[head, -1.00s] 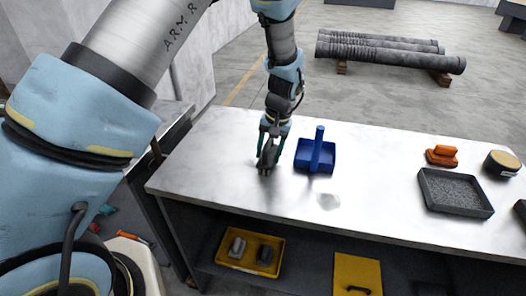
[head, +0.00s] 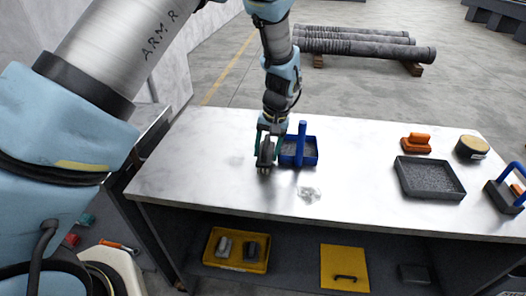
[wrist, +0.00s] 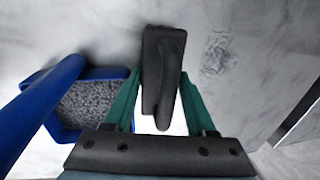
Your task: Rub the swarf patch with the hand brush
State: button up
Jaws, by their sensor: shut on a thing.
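The hand brush (head: 264,160) is dark grey, bristles down, between the green fingers of my gripper (head: 267,145). My gripper is shut on it. In the wrist view the brush (wrist: 163,65) shows between the fingers. I cannot tell whether the bristles touch the tabletop.
A blue pan (head: 311,160) with an upright handle and grey grit inside stands close to the right of the brush. The bench (head: 360,180) is clear around the patch.

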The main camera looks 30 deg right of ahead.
aim_at(230, 156)
jog(key=shift+w+d+f, duration=0.15)
jog(key=shift+w+d, duration=0.1)
jog(key=shift+w, duration=0.1)
jog(key=shift+w+a, duration=2.35)
jog(key=shift+a, duration=0.15)
jog(key=shift+w+a, duration=1.2)
jog(key=shift+a, duration=0.2)
jog(key=shift+w+a, duration=1.1)
jog(key=shift+a, duration=0.1)
notch_tip(230, 156, up, 6)
jog(key=p, duration=0.3)
jog(key=shift+p, duration=0.4)
jog(key=shift+d, duration=0.1)
jog(key=shift+r+p, duration=1)
jog(key=shift+r, duration=0.6)
